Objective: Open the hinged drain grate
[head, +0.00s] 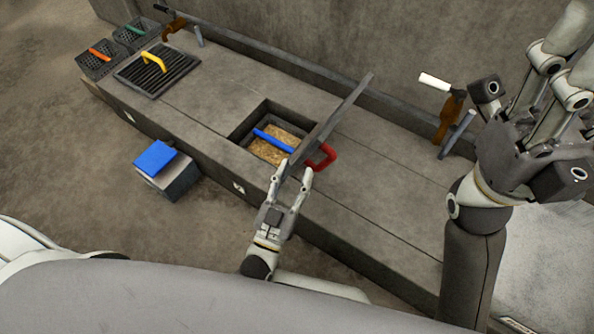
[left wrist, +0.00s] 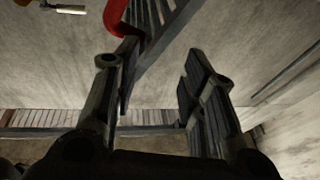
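The drain grate (head: 335,115) stands steeply raised on edge beside a square opening, its red handle (head: 322,157) on the right-hand face. In the left wrist view the grate's bars (left wrist: 165,35) and red handle (left wrist: 119,18) show at the top. My left gripper (head: 291,172) is at the grate's near lower end, fingers spread. In the left wrist view the two fingers (left wrist: 158,75) are apart, with the grate's edge close to the left finger; contact is unclear. My right gripper (head: 560,75) is at the upper right, partly cut off, its finger opening unclear.
The opening (head: 240,137) holds grain and a blue-handled item (head: 273,140). A closed grate with a yellow handle (head: 153,60) and two dark baskets (head: 100,62) are at the far left. A grey box with a blue top (head: 155,158) stands on the floor. Brown-handled tools (head: 448,118) stand behind.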

